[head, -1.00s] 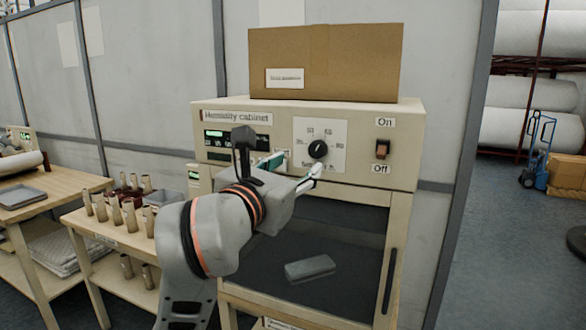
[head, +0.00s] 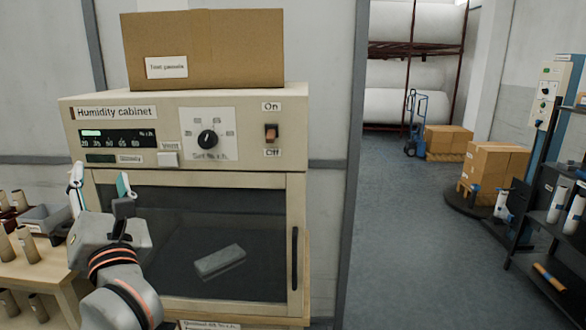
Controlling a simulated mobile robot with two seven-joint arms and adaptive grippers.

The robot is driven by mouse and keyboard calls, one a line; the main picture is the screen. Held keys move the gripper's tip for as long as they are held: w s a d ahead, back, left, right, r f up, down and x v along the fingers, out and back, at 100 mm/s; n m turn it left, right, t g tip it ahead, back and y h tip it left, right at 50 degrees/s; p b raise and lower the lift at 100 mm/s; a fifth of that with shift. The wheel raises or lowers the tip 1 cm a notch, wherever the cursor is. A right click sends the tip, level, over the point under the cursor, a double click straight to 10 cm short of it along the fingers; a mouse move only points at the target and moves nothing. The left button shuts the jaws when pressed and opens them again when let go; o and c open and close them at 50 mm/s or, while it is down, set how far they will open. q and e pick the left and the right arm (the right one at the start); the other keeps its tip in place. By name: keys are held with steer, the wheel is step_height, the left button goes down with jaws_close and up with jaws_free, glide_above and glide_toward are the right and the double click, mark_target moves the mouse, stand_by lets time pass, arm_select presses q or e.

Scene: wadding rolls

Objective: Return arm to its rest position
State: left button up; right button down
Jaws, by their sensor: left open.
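My left gripper (head: 101,186) is open and empty, its two fingers pointing up and standing apart. It is in front of the lower left of the humidity cabinet (head: 75,104), below the lit display. The cabinet's round dial (head: 208,139) sits on a white plate, clear of the gripper. The On/Off switch (head: 271,133) is to the dial's right. The cabinet's dark glass door looks shut, and a grey block (head: 220,260) shows behind it. My right gripper is not in view.
A cardboard box (head: 225,50) stands on the cabinet. A wooden table with brown tubes (head: 28,244) is at the left. Open floor (head: 410,230) lies to the right, with a blue hand truck (head: 412,120), stacked boxes (head: 492,165) and a dark shelf rack (head: 530,235) around it.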

arm_select(q)
steer(key=s+d+f+m+t+h, duration=0.1)
steer(key=d+f+m+h, duration=0.45)
steer(key=f+m, duration=0.45)
steer(key=s+d+f+m+t+h, duration=0.1)
steer(key=s+d+f+m+h, duration=0.1)
steer(key=d+f+m+h, duration=0.65)
steer(key=s+d+f+m+t+h, duration=0.1)
steer(key=d+f+m+h, duration=0.15)
steer(key=f+m, duration=0.8)
steer(key=s+f+m+g, duration=0.3)
steer(key=s+f+m, duration=0.1)
steer(key=f, duration=0.6)
steer(key=s+a+f+m+g, duration=0.1)
steer(key=s+f+m+g, duration=0.3)
steer(key=f, duration=0.6)
steer(key=s+a+f+m+g, duration=0.1)
steer(key=s+f+m+g, duration=0.2)
steer(key=s+f, duration=0.4)
step_height(320, 180, down, 3)
steer(key=shift+s+r+m+y, duration=0.1)
steer(key=shift+s+m+y, duration=0.25)
steer(key=shift+m+y, duration=0.1)
